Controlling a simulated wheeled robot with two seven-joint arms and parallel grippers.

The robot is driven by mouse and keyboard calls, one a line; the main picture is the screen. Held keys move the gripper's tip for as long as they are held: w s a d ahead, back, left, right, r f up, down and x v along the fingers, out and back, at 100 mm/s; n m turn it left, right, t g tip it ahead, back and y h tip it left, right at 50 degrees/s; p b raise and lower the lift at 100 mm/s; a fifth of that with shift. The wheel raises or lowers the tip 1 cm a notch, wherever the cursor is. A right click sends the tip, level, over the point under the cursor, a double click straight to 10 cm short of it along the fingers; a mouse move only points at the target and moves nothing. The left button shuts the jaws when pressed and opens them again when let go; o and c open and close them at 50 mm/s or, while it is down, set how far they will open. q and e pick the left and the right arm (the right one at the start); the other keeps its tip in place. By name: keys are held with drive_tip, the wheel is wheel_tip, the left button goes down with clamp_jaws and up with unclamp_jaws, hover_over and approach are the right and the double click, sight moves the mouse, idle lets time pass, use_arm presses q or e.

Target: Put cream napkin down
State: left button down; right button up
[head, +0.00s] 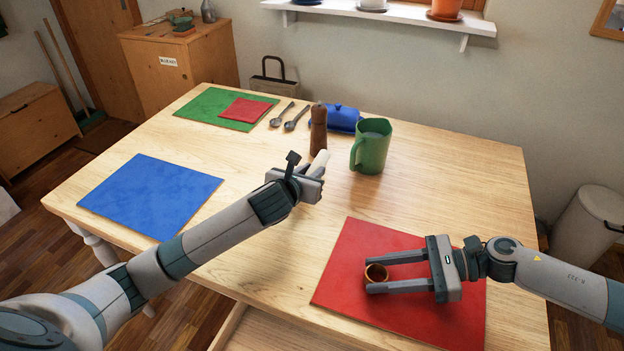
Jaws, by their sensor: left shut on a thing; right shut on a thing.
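The cream napkin (320,160) shows as a narrow pale roll at my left gripper (307,168), which is shut on it above the middle of the table. The gripper hides part of the napkin, and I cannot tell its height over the wood. My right gripper (368,273) is over the red placemat (345,245), its two fingers pointing left. It is shut on a small brown-gold ring (377,272) between the fingertips.
A brown pepper mill (318,130) stands just behind the napkin, with a green pitcher (371,146) to its right. A blue butter dish (343,117), two spoons (290,118) and a red napkin (249,109) on a green placemat (204,101) lie behind. The blue placemat (150,195) is bare.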

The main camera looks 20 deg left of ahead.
sight(312, 170)
use_arm(q)
wheel_tip(312, 170, up, 7)
drive_tip(key=shift+f, duration=0.2)
idle(0.7)
drive_tip(key=a, duration=0.3)
drive_tip(key=shift+r, duration=0.15)
drive_tip(key=shift+f, duration=3.15)
drive_tip(key=shift+f, duration=1.9)
